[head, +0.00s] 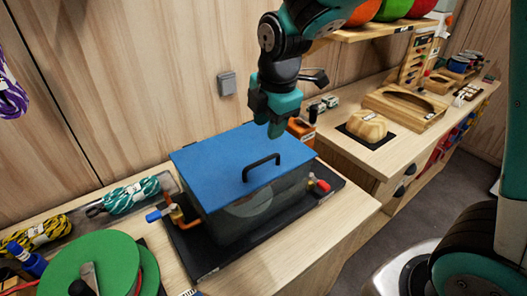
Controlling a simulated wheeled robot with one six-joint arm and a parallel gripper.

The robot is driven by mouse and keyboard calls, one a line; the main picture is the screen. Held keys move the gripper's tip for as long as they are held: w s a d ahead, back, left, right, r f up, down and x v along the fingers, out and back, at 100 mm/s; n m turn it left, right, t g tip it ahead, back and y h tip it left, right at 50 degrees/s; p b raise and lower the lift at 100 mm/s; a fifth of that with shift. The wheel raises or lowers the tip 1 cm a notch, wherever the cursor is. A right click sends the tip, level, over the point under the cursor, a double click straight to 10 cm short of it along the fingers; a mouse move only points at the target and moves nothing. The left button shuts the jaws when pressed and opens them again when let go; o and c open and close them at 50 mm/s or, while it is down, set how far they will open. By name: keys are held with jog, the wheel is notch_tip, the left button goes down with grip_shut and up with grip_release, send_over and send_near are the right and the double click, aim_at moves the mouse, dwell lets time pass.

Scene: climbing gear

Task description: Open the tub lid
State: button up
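The tub (233,216) has clear grey walls and stands on a black mat on the wooden bench. Its flat blue lid (225,158) lies closed on top. A black bar handle (261,167) is fixed near the lid's front edge. Something pale and round shows dimly through the tub's front wall. My gripper (275,130) points down above the back right part of the lid, behind the handle and apart from it in the picture. Its fingers overlap in this view, so I cannot see any gap between them.
Pipe fittings with a blue knob (154,216) and a red knob (322,185) stick out at the tub's sides. A green disc (92,266) and coiled ropes (132,195) lie to the left. An orange box (301,131) stands behind right. The bench's front right corner is clear.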

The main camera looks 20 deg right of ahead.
aim_at(263, 160)
jog(key=f, duration=0.3)
jog(key=w+f+p, duration=0.1)
jog(key=f, duration=0.3)
jog(key=w+f, duration=0.1)
jog(key=f, duration=0.2)
jog(key=shift+a+f+p, duration=0.15)
jog(key=shift+a+p, duration=0.1)
jog(key=shift+p, duration=0.15)
grip_shut()
